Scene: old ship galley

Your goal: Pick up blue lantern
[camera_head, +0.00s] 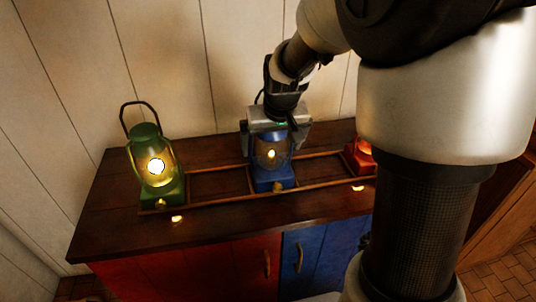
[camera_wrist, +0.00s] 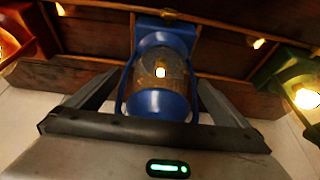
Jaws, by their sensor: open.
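The blue lantern (camera_head: 272,177) stands upright on the dark wooden counter, in the middle of a low wooden rail frame, with its light glowing. My gripper (camera_head: 274,142) is at the upper part of the lantern and hides its top in the head view. In the wrist view the blue lantern (camera_wrist: 160,75) lies between the two fingers of my gripper (camera_wrist: 155,92), one finger on each side. The fingers are open, with a small gap showing beside the lantern. Its handle runs along its sides.
A lit green lantern (camera_head: 155,165) stands left on the counter (camera_head: 225,222). A lit red lantern (camera_head: 361,158) is to the right, partly hidden by my arm. A panelled wall (camera_head: 165,60) is close behind. Red (camera_head: 215,270) and blue (camera_head: 325,255) cabinet doors are below.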

